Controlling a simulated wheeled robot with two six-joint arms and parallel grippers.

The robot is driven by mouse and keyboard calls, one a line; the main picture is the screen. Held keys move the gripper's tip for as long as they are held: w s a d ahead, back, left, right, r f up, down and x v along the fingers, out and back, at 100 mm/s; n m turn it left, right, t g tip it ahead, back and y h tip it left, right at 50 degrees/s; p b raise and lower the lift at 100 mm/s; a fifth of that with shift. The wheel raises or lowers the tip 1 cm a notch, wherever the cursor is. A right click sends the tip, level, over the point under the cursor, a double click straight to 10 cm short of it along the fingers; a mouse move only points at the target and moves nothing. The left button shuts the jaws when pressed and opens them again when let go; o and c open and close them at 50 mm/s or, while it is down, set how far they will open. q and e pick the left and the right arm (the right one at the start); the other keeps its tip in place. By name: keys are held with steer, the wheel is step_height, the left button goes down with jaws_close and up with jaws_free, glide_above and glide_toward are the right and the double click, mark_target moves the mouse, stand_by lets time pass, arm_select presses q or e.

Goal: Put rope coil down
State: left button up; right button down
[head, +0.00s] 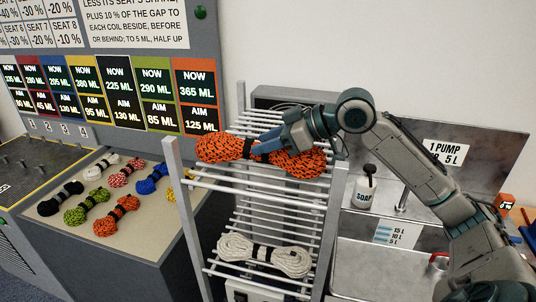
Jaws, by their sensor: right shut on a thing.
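An orange rope coil (222,148) with dark flecks and a dark band around its middle is at the upper tier of a metal drying rack (172,200). My right gripper (268,146) reaches in from the right and is shut on this coil at its middle. The coil lies level along the upper bars; whether its full weight rests on them I cannot tell. The fingertips are partly hidden against the coil. My left gripper is not in view.
A white coil (290,262) lies on the rack's lower tier. Several coloured coils, including a smaller orange one (117,216), lie on a beige-topped counter (150,238) at left. A sink (375,268) and a soap bottle (365,188) are at right. A label board (150,92) stands behind.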

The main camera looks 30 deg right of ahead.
mark_target(267, 155)
steer(key=shift+f, duration=1.75)
